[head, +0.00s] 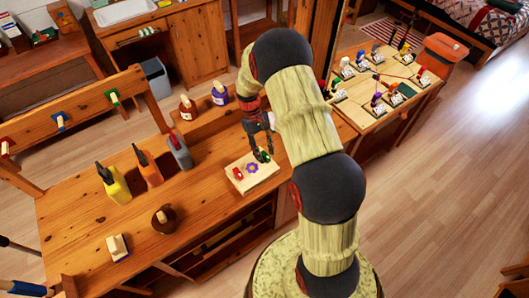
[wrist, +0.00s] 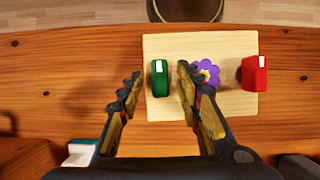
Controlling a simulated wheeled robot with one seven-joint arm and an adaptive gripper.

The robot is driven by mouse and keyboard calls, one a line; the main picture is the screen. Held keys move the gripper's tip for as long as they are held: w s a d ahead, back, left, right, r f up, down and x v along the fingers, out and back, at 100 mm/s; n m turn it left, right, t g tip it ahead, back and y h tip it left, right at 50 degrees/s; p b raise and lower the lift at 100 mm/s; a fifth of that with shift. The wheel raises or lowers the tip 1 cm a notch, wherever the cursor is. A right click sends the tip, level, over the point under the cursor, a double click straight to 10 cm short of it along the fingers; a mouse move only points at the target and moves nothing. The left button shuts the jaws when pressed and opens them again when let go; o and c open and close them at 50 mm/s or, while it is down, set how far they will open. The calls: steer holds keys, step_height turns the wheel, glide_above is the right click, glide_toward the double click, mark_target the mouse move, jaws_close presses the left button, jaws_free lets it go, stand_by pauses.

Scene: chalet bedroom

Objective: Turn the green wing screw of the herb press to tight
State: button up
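The herb press is a pale wooden board (head: 240,184) on the wooden bench, and it fills the upper middle of the wrist view (wrist: 200,108). Its green wing screw (wrist: 159,77) is a narrow upright block with a white mark near its top end. A purple flower-shaped piece with a yellow centre (wrist: 205,73) and a red wing screw (wrist: 254,73) are to its right. My gripper (wrist: 159,80) is open above the board, its fingers on either side of the green screw in the picture. I see no contact. In the head view my gripper (head: 262,157) partly hides the green screw.
A brown round piece (head: 163,220) and a white block (head: 117,248) lie nearer. Two more bottles stand behind. The bench just left of the board is clear.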

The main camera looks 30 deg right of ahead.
steer(key=v, duration=1.1)
steer(key=shift+r, duration=0.35)
steer(key=shift+w, duration=0.1)
steer(key=s+a+r+t+b, duration=0.2)
steer(key=s+a+r+t, duration=0.3)
steer(key=s+r, duration=0.5)
steer(key=s+a+r+t+b, duration=0.2)
steer(key=s+a+r+t, duration=0.3)
steer(key=s+a+r, duration=0.4)
steer(key=shift+s+a+r+m, duration=0.3)
steer(key=shift+s+r, duration=0.6)
steer(key=shift+s, duration=2.2)
